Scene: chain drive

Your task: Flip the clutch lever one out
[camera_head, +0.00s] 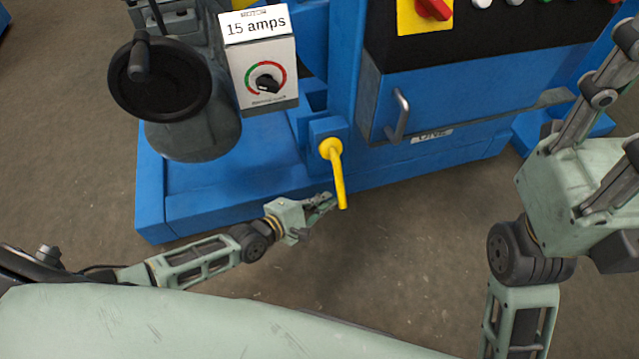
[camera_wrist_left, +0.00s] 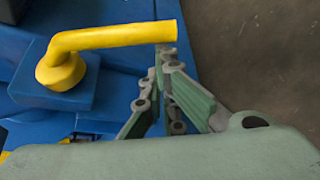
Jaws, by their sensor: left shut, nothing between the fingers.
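The clutch lever (camera_head: 338,177) is a bent yellow bar on a blue block at the front of the blue machine. In the head view its free end points down and toward me. My left gripper (camera_head: 329,200) is just left of the lever's lower end; its fingers are shut with nothing between them. In the left wrist view the yellow lever (camera_wrist_left: 120,36) runs from its round hub at left to a free end above the fingertips of my left gripper (camera_wrist_left: 160,55). I cannot tell whether they touch. My right arm is at the right; its fingertips are not seen.
A blue drawer-like panel with a metal handle (camera_head: 400,115) is right of the lever. A control box marked 15 amps (camera_head: 262,70) and a black handwheel (camera_head: 160,80) are to the left. The machine's blue base (camera_head: 220,190) lies behind my left gripper. Bare floor is in front.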

